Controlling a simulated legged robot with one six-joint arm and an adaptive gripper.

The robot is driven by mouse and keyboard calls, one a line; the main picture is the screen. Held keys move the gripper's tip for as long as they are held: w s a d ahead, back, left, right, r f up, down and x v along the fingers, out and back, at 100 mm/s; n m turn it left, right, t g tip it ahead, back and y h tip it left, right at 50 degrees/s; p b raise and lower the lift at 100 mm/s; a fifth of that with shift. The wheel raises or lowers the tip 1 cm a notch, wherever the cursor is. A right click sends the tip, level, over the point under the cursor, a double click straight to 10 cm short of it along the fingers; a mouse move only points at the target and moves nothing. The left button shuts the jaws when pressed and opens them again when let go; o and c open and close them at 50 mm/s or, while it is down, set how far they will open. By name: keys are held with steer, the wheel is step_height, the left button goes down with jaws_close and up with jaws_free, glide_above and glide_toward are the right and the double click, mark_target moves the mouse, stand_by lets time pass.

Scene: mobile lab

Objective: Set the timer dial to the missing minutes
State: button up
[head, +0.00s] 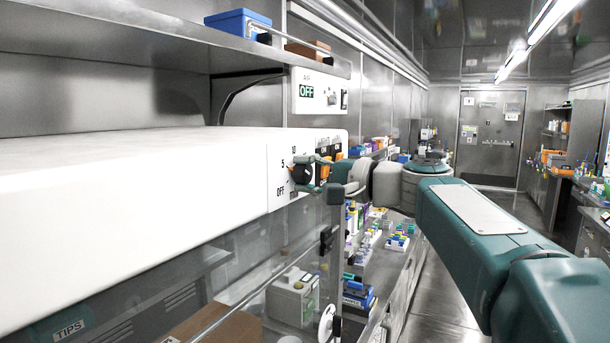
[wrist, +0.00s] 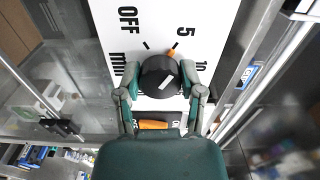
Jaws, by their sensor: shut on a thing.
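The timer dial (wrist: 158,77) is a round black knob on a white panel printed OFF, 5, 10 and min. In the head view the dial (head: 302,174) sits on the end of the long white housing. My gripper (wrist: 162,84) is shut on the dial, one finger at each side; it also shows in the head view (head: 318,173). The missing minutes are not readable in these frames.
Below the dial is an orange-handled control (wrist: 153,125). Glass (wrist: 70,60) and a metal rail flank the panel. The aisle floor (head: 430,285) at right is clear.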

steer(key=shift+w+f, duration=0.1)
steer(key=shift+f, duration=0.15)
steer(key=o, duration=1.2)
steer(key=shift+c, duration=0.2)
steer(key=shift+r, duration=0.1)
steer(key=shift+d, duration=0.2)
steer(key=v, duration=1.1)
steer(key=shift+d, duration=0.2)
